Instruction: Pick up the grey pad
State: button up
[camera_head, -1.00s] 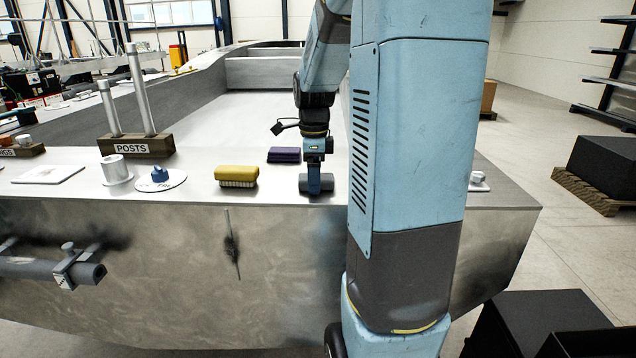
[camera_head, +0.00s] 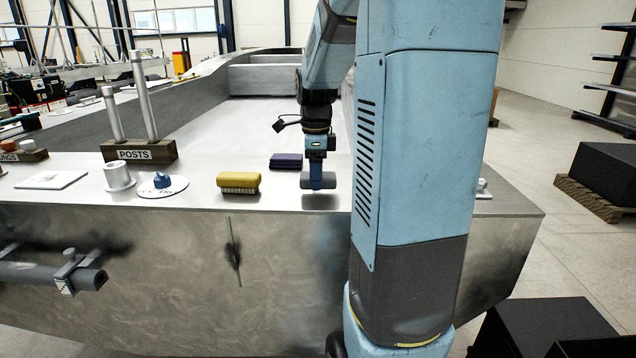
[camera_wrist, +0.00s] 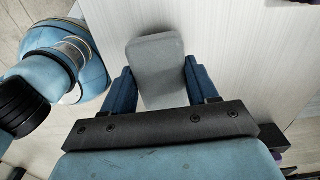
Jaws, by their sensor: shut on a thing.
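The grey pad (camera_head: 319,181) is held by my gripper (camera_head: 317,178), just above the pale deck near its front edge. A shadow shows on the deck below it, so the pad is apart from the surface. In the wrist view the pad (camera_wrist: 158,65) is a rounded grey block between the two blue fingers of my gripper (camera_wrist: 160,85), which touch its sides. Its lower end is hidden behind the dark bar of the gripper.
A yellow brush (camera_head: 238,182) and a purple pad (camera_head: 286,160) lie left of my gripper. Further left are a blue knob on a white disc (camera_head: 163,186), a white cup (camera_head: 118,177) and a POSTS block (camera_head: 138,151) with two upright tubes. The deck behind is clear.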

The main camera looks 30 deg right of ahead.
jog(key=s+d+r, duration=0.1)
jog(key=r, duration=0.1)
jog(key=s+r, duration=0.2)
jog(key=s+d+r, duration=0.1)
jog(key=r, duration=0.2)
jog(key=shift+s+d, duration=0.25)
jog(key=shift+d, duration=0.05)
jog(key=s+d+r, duration=0.3)
jog(key=s+d, duration=0.1)
jog(key=s, duration=0.3)
jog(key=shift+s+d+r, duration=0.15)
jog(key=shift+s+r, duration=0.2)
jog(key=shift+s, duration=0.05)
